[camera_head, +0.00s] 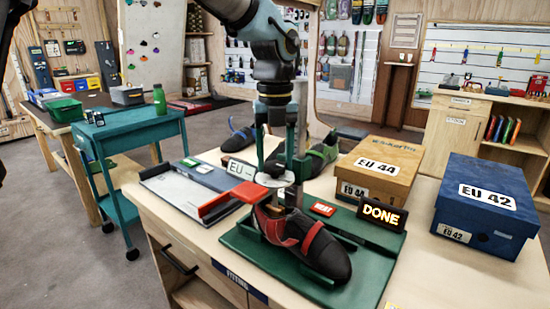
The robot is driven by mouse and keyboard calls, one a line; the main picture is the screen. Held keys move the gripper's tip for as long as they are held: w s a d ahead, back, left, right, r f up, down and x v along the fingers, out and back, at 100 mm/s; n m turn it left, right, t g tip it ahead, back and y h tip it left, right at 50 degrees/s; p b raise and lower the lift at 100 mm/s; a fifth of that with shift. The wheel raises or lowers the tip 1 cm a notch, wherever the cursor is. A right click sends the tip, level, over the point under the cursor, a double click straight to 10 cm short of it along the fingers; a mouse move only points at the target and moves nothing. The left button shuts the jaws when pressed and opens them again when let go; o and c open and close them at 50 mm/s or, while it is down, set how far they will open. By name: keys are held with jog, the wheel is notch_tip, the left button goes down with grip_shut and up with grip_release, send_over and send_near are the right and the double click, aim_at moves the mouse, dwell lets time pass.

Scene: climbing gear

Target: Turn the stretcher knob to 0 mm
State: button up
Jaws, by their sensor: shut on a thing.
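The shoe stretcher is a green base (375,262) on the wooden bench, with a red and black climbing shoe (318,250) on it. A pale round dial (262,179) sits above the shoe's heel end. My gripper (277,172) points down at this dial, with its fingers shut around the knob at the dial's middle. The fingers hide most of the knob, and the dial's marks are too small to read. A black sign (381,214) on the base shows a lit "DONE". A red "HEAT" button (322,209) is beside it.
A tan EU 44 box (377,170) and a blue EU 42 box (487,205) stand to the right. A grey measuring tray (175,190) and a red piece (228,200) are at left. More shoes (325,150) stand behind my gripper. The front right bench is clear.

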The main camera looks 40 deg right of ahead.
jog(key=c, duration=0.6)
